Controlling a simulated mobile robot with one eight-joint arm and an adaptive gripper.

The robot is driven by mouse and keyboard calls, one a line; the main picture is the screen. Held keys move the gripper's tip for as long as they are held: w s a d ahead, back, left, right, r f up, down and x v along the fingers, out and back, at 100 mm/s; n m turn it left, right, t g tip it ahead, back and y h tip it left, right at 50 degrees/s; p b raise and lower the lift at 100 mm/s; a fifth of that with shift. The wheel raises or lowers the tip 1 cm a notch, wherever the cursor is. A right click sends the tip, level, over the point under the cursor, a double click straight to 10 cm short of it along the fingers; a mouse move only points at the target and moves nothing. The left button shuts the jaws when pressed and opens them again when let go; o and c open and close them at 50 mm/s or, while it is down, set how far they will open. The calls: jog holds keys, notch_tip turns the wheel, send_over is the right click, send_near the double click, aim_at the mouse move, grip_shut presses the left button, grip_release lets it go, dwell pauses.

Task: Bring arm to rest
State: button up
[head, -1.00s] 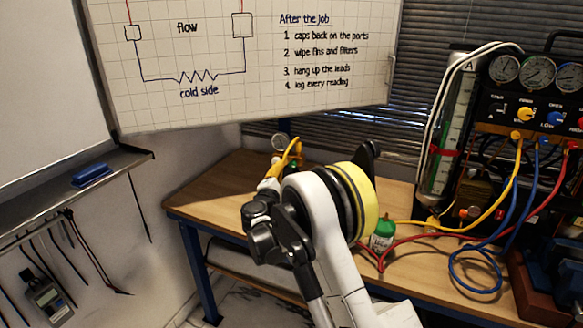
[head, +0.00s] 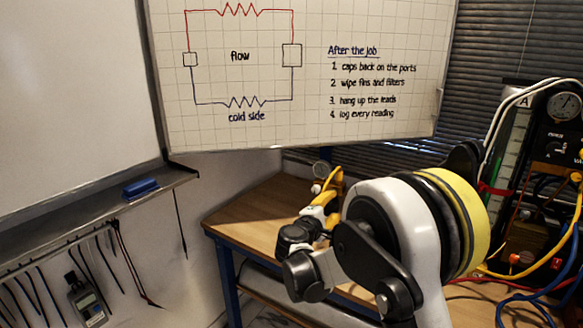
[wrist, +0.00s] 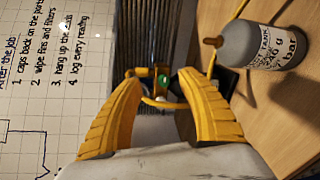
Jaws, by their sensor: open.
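My gripper (wrist: 158,85) shows in the wrist view with its two yellow fingers spread apart, open and with nothing held between them. Beyond the gap, a small object with a green spot (wrist: 163,82) shows, too blurred to name. In the head view my white and black arm with a yellow band rises in front of the wooden bench (head: 262,218) and covers much of it.
A grey labelled bottle (wrist: 275,45) lies to the right of the fingers in the wrist view. A whiteboard (head: 310,75) hangs behind the bench. A gauge rig (head: 560,150) with coloured hoses stands at the right. A shelf (head: 95,205) with a blue eraser (head: 141,188) is at the left.

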jog(key=s+d+r+m+g+y, duration=0.2)
jog(key=s+d+r+m, duration=0.15)
jog(key=s, duration=0.55)
jog(key=s+d+r+m+g+y, duration=0.15)
jog(key=s+d+m, duration=0.25)
jog(key=s, duration=0.5)
jog(key=s+a+f+m+g+y, duration=0.1)
jog(key=s+m, duration=0.1)
jog(key=s, duration=0.6)
jog(key=s+a+f+m+g+y, duration=0.1)
jog(key=s+a+f+m+y, duration=0.1)
jog(key=s, duration=0.5)
jog(key=s+a+f+m+g+y, duration=0.1)
jog(key=s+a+m+y, duration=0.1)
jog(key=s, duration=0.6)
jog(key=shift+s+f+m, duration=0.35)
jog(key=shift+m, duration=0.3)
jog(key=shift+y, duration=0.25)
